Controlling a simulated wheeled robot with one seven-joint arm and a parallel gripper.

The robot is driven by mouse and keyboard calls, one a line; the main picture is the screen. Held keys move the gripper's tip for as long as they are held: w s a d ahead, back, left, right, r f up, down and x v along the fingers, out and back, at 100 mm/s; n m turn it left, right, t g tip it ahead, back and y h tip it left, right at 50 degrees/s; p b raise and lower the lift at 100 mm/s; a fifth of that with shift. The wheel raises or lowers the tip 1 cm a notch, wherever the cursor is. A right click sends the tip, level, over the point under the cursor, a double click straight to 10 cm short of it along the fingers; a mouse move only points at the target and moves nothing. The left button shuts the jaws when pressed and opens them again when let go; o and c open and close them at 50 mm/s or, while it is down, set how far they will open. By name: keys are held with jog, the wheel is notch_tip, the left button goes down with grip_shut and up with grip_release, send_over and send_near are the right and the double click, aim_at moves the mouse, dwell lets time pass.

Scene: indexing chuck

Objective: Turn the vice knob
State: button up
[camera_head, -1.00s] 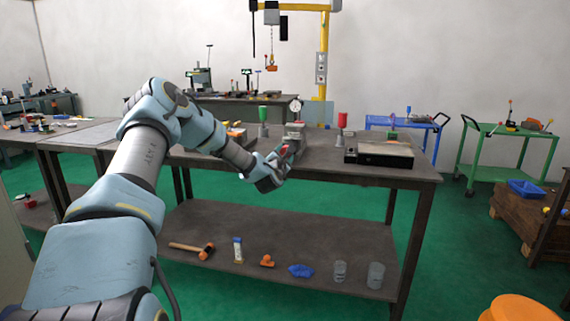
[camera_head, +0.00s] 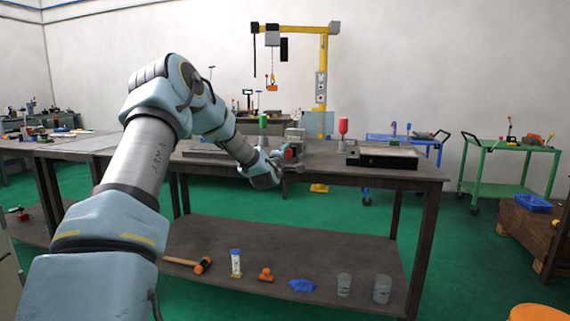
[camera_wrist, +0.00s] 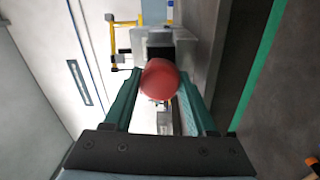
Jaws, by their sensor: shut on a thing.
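The red vice knob (camera_wrist: 160,80) is round and sits between the two green fingers of my gripper (camera_wrist: 160,98) in the wrist view. My gripper is shut on it. Behind the knob, the grey body of the vice (camera_wrist: 198,50) shows in part. In the head view, my gripper (camera_head: 284,160) is at the front edge of the workbench, at the vice (camera_head: 294,137). The knob is small there and partly covered by my gripper.
A green cart (camera_head: 508,148) stands at the right.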

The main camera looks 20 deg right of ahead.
jog(key=m+b, duration=0.4)
jog(key=m, duration=0.1)
jog(key=shift+f+m, duration=0.15)
jog(key=shift+m, duration=0.25)
jog(key=m+b, duration=0.3)
jog(key=m, duration=0.1)
jog(key=shift+d+m, duration=0.1)
jog(key=shift+m, duration=0.2)
jog(key=m+b, duration=0.3)
jog(key=m, duration=0.2)
jog(key=shift+m+g, duration=0.3)
jog(key=m+b, duration=0.3)
jog(key=m, duration=0.2)
jog(key=shift+s+b, duration=0.1)
jog(key=shift+b, duration=0.25)
jog(key=m+b, duration=0.3)
jog(key=m, duration=0.2)
jog(key=shift+m, duration=0.4)
jog(key=m+b, duration=0.4)
jog(key=m, duration=0.1)
jog(key=m+b, duration=0.4)
jog(key=m, duration=0.1)
jog(key=shift+y, duration=0.4)
jog(key=shift+m+b, duration=1.3)
jog(key=shift+m, duration=1)
